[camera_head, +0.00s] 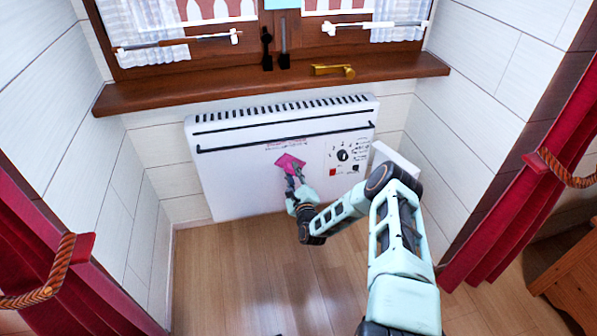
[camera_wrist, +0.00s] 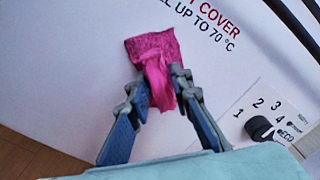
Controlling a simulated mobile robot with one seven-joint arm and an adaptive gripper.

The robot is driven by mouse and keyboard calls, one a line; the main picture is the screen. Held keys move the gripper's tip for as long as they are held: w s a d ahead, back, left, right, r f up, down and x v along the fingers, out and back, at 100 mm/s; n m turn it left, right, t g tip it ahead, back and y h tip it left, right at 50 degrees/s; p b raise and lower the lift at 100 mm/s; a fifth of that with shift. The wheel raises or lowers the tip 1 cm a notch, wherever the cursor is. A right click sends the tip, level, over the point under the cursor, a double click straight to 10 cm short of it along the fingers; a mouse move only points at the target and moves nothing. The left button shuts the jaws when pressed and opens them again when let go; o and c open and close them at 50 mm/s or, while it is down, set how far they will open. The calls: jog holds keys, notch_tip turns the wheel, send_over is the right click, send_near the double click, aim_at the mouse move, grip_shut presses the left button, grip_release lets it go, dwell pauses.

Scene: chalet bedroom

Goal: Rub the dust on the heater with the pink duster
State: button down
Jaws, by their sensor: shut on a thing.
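The white heater (camera_head: 235,175) hangs on the wall below the window sill, with a slotted top and a control panel at its right. My gripper (camera_head: 292,178) is in front of the middle of the heater's face, shut on the pink duster (camera_head: 289,162). In the wrist view the pink duster (camera_wrist: 155,55) is pinched between the fingertips (camera_wrist: 164,92) and spreads out beyond them. It lies over or very close to the white heater face (camera_wrist: 75,65), below the printed text. I cannot tell if it touches. I can make out no dust clearly in either view.
The heater's knob (camera_wrist: 260,128) is right of my gripper. The wooden sill (camera_head: 210,88) juts out above the heater, with a brass handle (camera_head: 333,70) on it. Red curtains (camera_head: 520,200) hang at both sides. The wooden floor (camera_head: 230,270) in front is clear.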

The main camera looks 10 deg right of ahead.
aim_at(279, 166)
jog(key=shift+a+r, duration=0.2)
jog(key=shift+a, duration=1.95)
jog(key=s+p, duration=0.1)
jog(key=s, duration=0.5)
jog(key=shift+d+f+p, duration=0.15)
jog(key=shift+p, duration=0.25)
jog(key=s+p, duration=0.1)
jog(key=s, duration=0.2)
